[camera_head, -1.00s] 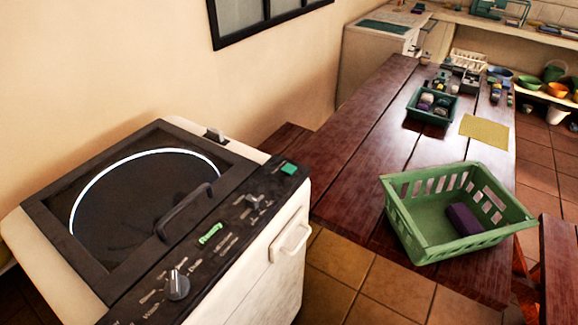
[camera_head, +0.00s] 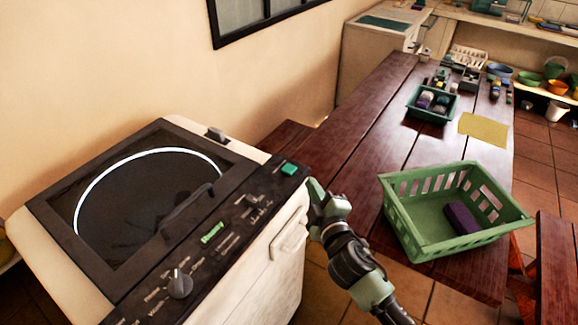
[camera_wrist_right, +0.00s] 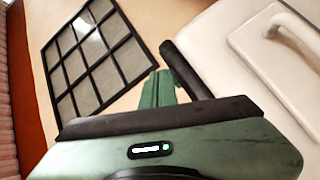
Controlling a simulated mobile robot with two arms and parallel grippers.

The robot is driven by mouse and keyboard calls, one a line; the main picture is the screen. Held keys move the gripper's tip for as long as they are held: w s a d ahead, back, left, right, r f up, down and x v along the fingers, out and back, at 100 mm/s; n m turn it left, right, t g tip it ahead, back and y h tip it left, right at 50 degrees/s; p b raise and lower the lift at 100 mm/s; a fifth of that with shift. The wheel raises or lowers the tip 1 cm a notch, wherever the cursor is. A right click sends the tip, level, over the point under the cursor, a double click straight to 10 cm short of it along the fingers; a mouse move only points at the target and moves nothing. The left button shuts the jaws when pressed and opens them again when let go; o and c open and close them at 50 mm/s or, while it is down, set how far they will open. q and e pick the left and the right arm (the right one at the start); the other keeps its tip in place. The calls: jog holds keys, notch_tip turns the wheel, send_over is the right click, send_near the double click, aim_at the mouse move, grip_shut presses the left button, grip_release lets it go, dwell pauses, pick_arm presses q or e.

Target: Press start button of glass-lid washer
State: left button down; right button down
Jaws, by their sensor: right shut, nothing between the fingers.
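The glass-lid washer (camera_head: 255,270) stands at the left with its dark glass lid (camera_head: 145,195) closed. Its black front panel holds a grey knob (camera_head: 179,284), a green lit switch (camera_head: 212,232) and a green square button (camera_head: 289,169) at the far right end. My right gripper (camera_head: 314,188) is shut and empty, just right of the panel's button end and apart from the button as far as I can tell. In the right wrist view its fingers (camera_wrist_right: 158,88) are together, with the washer's white front (camera_wrist_right: 235,70) at the right. My left gripper is not in view.
A wooden table (camera_head: 370,140) stands right of the washer. It bears a green basket (camera_head: 400,225) with a purple item, a smaller teal basket (camera_head: 432,115) and a yellow cloth (camera_head: 484,130). A wooden bench (camera_head: 556,255) is at the lower right. A barred window (camera_wrist_right: 95,55) is on the wall.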

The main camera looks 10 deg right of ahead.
jog(key=a+r+n+t+y, duration=0.2)
jog(key=a+r+n+y, duration=0.15)
jog(key=r, duration=0.65)
jog(key=a+r+n+t+y, duration=0.2)
jog(key=r+n, duration=0.2)
jog(key=r, duration=0.5)
jog(key=s+a+r+n+g+y, duration=0.3)
jog(key=a+r+n+g+y, duration=0.35)
jog(key=a+n+y, duration=0.7)
notch_tip(320, 180, down, 8)
jog(key=w+r+n+g+h, duration=0.1)
jog(key=w+n+g+h, duration=0.35)
jog(key=n, duration=0.95)
jog(key=w+d+f+n+g+h, duration=0.1)
jog(key=w+d+f+h, duration=0.2)
jog(key=d+h, duration=0.2)
jog(key=w+d+f+n+h, duration=0.1)
jog(key=w+d+f+h, duration=0.2)
jog(key=d+h, duration=0.3)
jog(key=d, duration=0.4)
jog(key=shift+w+d+g+p, duration=0.2)
jog(key=shift+w+g+p, duration=0.1)
jog(key=shift+g, duration=0.1)
